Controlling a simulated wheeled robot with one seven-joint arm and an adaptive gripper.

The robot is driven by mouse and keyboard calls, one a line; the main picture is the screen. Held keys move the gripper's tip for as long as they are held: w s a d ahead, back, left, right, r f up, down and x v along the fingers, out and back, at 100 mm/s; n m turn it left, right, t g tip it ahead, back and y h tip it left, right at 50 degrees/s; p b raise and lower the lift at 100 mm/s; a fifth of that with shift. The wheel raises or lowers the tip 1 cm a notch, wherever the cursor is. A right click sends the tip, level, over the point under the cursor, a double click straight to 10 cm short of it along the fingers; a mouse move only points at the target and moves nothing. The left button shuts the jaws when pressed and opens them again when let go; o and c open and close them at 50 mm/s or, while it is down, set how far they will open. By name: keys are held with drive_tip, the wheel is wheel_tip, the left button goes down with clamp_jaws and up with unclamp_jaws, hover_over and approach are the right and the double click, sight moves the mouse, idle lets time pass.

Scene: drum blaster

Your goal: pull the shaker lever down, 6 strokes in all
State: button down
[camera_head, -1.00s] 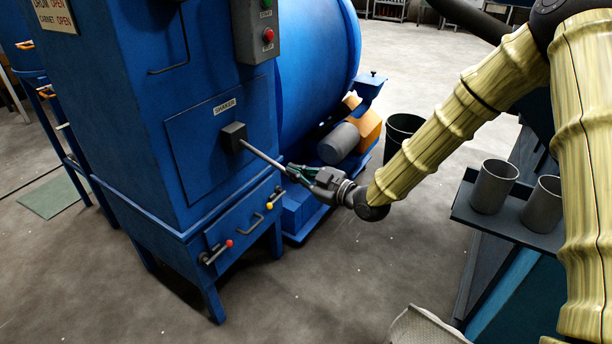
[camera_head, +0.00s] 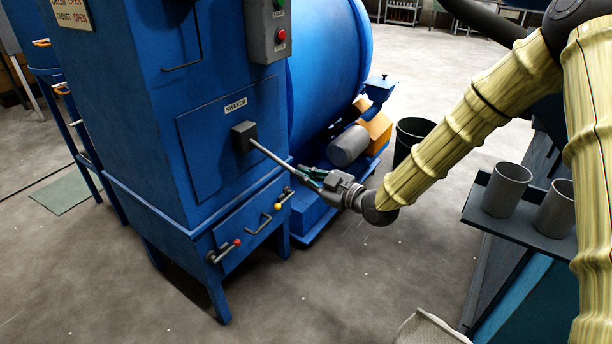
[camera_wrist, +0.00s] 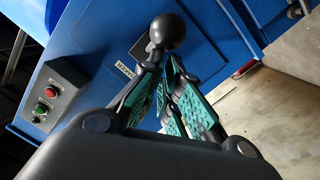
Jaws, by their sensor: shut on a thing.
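The shaker lever (camera_head: 272,156) is a thin grey rod that comes out of a black box (camera_head: 243,137) below the SHAKER label on the blue cabinet. It slopes down to the right, toward my gripper. My gripper (camera_head: 309,176) is shut on the lever's outer end. In the wrist view, a round black knob (camera_wrist: 168,32) shows at the tips of my gripper (camera_wrist: 166,68), whose green-padded fingers close around the lever just behind it. The rod beyond the knob is mostly hidden there.
A drawer with a handle, a red knob (camera_head: 237,241) and a yellow knob (camera_head: 278,206) is below the lever. A start-stop box (camera_head: 270,30) is above. A blue drum (camera_head: 330,60) and grey motor (camera_head: 349,146) stand behind. Grey cups (camera_head: 507,189) are on a shelf at right.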

drive_tip(key=s+d+r+p, duration=0.1)
drive_tip(key=s+d+r, duration=0.2)
drive_tip(key=s+d, duration=0.3)
drive_tip(key=s, duration=0.3)
drive_tip(key=shift+d+r+p, duration=0.25)
drive_tip(key=shift+r+p, duration=0.05)
drive_tip(key=shift+r, duration=0.05)
drive_tip(key=shift+w, duration=0.1)
idle(0.4)
drive_tip(key=w+a+r+g+h+p, duration=0.2)
drive_tip(key=w+r+p, duration=0.1)
drive_tip(key=r+p, duration=0.5)
drive_tip(key=w+a+r+m+g+h+p, duration=0.1)
drive_tip(key=w+a+r+g+h+p, duration=0.2)
drive_tip(key=r+p, duration=0.5)
wheel_tip(320, 180, up, 4)
drive_tip(key=shift+w+a+r, duration=0.25)
drive_tip(key=shift+w, duration=0.15)
